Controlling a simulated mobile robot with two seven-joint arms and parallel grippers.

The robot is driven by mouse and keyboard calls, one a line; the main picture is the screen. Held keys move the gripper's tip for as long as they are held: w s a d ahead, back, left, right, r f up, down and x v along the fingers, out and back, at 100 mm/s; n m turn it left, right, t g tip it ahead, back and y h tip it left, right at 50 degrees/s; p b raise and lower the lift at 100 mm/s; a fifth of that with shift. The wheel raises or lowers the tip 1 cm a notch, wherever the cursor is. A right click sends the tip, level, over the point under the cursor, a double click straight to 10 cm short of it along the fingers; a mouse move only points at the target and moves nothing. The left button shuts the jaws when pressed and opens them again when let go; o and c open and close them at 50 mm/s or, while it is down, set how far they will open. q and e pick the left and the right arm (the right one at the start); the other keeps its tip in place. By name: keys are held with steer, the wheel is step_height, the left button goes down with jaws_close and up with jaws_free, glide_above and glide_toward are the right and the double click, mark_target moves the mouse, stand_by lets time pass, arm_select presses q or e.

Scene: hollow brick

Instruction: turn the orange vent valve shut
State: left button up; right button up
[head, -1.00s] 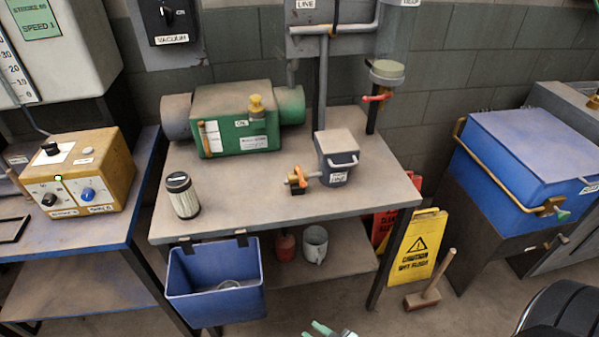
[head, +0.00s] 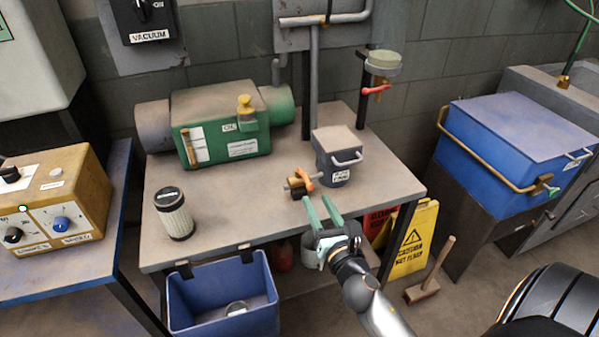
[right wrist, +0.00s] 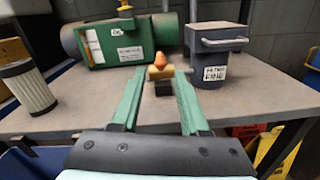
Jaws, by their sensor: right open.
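The orange vent valve (head: 304,181) has an orange handle on a brass body. It sits low on the bench, at the left side of a grey lidded pot (head: 337,158). In the right wrist view the orange handle (right wrist: 159,60) shows end-on above the brass body, between and beyond my fingertips. My right gripper (head: 321,197) is open and empty, its green fingers pointing at the valve from the front edge of the bench. The fingers (right wrist: 161,78) look apart from the valve. My left gripper is not in view.
A green pump (head: 225,135) stands behind on the bench (head: 235,215), and a ribbed filter (head: 174,214) stands at the left. A blue bin (head: 222,295) hangs at the front. A red lever (head: 376,90) is on the post behind. Bench surface left of the valve is clear.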

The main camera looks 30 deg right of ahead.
mark_target(302, 172)
steer(key=x, duration=1.1)
steer(key=shift+w+d+p, duration=0.1)
steer(key=shift+w+p, duration=0.25)
jaws_close()
stand_by(0.9)
